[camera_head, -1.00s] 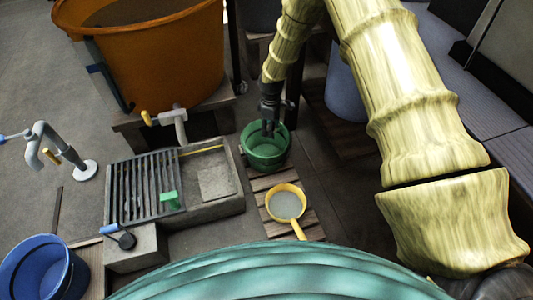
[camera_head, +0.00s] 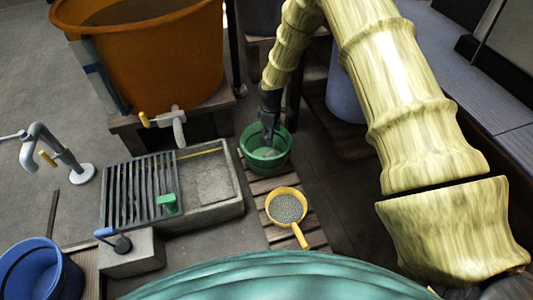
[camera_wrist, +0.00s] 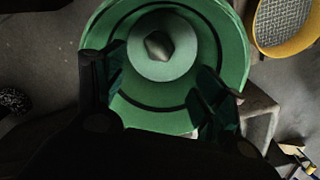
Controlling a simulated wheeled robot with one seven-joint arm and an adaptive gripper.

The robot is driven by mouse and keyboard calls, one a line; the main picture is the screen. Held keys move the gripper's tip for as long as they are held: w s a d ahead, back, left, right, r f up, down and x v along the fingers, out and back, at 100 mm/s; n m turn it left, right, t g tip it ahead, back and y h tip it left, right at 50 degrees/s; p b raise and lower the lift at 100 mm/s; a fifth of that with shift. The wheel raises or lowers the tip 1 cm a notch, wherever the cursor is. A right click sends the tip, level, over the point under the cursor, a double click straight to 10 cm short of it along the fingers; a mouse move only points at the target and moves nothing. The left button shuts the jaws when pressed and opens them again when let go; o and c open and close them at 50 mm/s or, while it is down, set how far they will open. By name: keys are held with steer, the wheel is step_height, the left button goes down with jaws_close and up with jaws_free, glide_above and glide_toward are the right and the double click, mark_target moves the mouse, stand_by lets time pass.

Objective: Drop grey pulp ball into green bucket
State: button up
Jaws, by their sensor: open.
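The green bucket (camera_head: 264,160) stands on a slatted wooden pallet beside the stone basin. In the wrist view the bucket (camera_wrist: 236,60) fills the middle. A small grey lump that looks like the pulp ball (camera_wrist: 158,45) shows against the round pale middle of the bucket; whether it rests on the bottom is hard to tell. My gripper (camera_head: 268,143) is over the bucket, pointing down. In the wrist view my gripper (camera_wrist: 160,90) has its two fingers spread wide, with nothing between the tips touching them.
A yellow sieve (camera_head: 286,208) lies on the pallet (camera_head: 275,183) just in front of the bucket. The stone basin (camera_head: 222,210) with a dark grating stands to the left. A big orange tub (camera_head: 150,60) stands behind. A blue bucket (camera_head: 40,270) is at the lower left.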

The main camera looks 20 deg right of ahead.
step_height(320, 180, up, 12)
stand_by(0.7)
stand_by(0.4)
